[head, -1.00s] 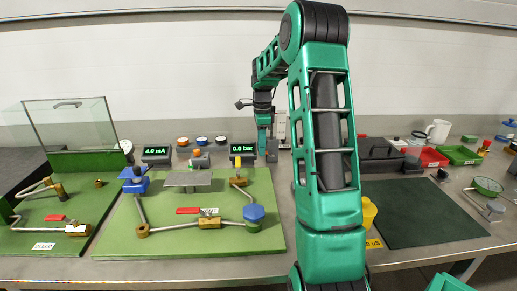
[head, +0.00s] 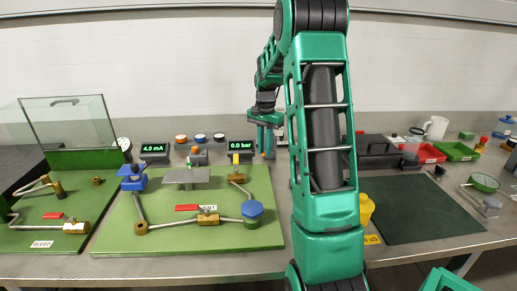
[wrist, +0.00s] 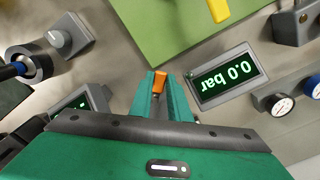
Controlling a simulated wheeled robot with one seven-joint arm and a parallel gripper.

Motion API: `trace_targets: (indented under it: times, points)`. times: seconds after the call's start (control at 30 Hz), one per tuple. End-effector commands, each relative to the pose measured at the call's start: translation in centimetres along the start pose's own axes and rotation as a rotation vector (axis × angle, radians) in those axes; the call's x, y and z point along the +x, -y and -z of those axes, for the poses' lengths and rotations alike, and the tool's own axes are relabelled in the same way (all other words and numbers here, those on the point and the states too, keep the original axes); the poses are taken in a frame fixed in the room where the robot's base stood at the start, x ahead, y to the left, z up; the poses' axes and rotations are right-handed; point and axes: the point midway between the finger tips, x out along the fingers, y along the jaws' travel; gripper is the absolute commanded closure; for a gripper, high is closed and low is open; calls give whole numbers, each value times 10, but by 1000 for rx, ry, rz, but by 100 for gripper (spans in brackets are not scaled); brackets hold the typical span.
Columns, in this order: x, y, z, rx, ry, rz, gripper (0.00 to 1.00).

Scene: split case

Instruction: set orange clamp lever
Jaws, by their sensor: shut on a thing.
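The orange clamp lever (wrist: 159,80) shows in the wrist view as a small orange piece between the two green fingertips of my gripper (wrist: 160,88). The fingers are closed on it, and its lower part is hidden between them. In the head view my gripper (head: 266,140) points down at the back of the bench, just right of the 0.0 bar display (head: 240,146). My arm covers much of that area, and the lever's exact angle is hard to tell.
The 0.0 bar display (wrist: 228,79) stands close beside my fingers in the wrist view. The green board (head: 165,235) with pipes and valves lies at front left. A dark mat (head: 420,210) and red tray (head: 424,153) lie to the right.

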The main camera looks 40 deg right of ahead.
Motion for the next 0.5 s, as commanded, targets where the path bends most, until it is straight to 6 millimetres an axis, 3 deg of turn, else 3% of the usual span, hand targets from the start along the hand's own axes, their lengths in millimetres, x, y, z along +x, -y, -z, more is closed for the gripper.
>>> trace_targets:
  times: [0.5]
  points:
    - [-3,-19,10,-459,-14,6,100]
